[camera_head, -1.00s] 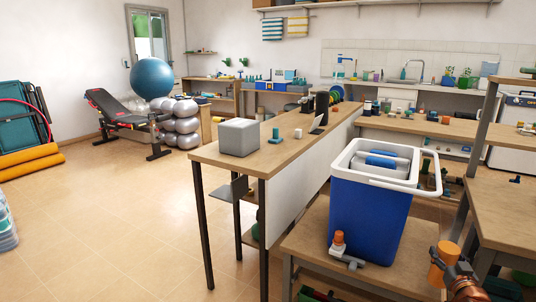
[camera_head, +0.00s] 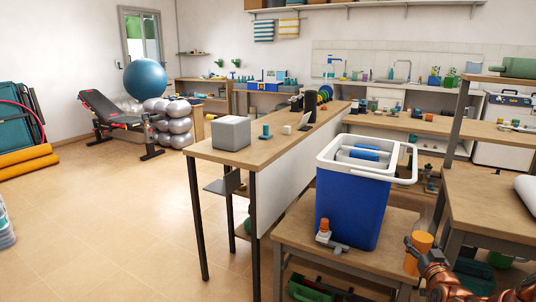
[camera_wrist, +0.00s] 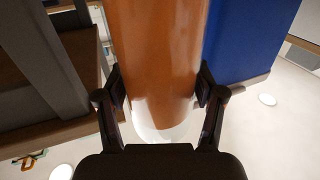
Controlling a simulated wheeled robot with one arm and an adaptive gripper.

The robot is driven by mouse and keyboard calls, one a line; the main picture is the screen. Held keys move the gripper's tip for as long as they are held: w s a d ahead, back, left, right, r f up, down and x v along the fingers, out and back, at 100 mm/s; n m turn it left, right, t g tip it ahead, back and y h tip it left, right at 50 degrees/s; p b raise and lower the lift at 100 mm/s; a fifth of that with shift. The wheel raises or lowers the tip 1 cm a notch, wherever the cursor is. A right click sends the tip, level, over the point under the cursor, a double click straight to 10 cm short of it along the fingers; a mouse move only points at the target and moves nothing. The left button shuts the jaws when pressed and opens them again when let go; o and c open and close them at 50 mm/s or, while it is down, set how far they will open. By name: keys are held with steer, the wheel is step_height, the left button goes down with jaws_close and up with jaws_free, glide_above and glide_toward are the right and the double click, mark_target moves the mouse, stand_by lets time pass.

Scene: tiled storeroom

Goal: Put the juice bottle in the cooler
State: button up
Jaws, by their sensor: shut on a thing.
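The juice bottle appears as an orange cylinder (camera_head: 419,252) to the right of the cooler, low in the head view. In the wrist view the orange bottle (camera_wrist: 157,55) stands between both fingers, with a pale, clear-looking end. My gripper (camera_wrist: 160,88) is shut on it; in the head view the fingers are hard to make out. The blue cooler (camera_head: 345,212) with a white rim stands open on a low wooden table. Blue and pale grey items show inside. The cooler's blue side (camera_wrist: 250,40) also shows at the right in the wrist view. The bottle is outside the cooler.
An orange-topped small item (camera_head: 324,230) and a grey piece stand on the table (camera_head: 290,235) in front of the cooler. A long bench (camera_head: 265,152) with a grey box (camera_head: 231,133) is behind left. Another table (camera_head: 490,205) is at right.

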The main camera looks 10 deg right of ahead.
steer(key=w+a+r+n+y, duration=0.1)
steer(key=w+a+r, duration=0.2)
steer(key=w+a, duration=0.45)
steer(key=w+a+r+n+y, duration=0.1)
steer(key=w+a+r+y, duration=0.3)
steer(key=a, duration=0.7)
steer(key=w+a+r+n, duration=0.1)
steer(key=w+a+r, duration=0.15)
steer(key=a, duration=0.85)
steer(key=w+a+r, duration=0.2)
steer(key=a+r, duration=0.2)
steer(key=a, duration=0.6)
step_height(320, 180, up, 28)
steer(key=p, duration=2.9)
steer(key=shift+r+t, duration=0.25)
steer(key=shift+t, duration=0.15)
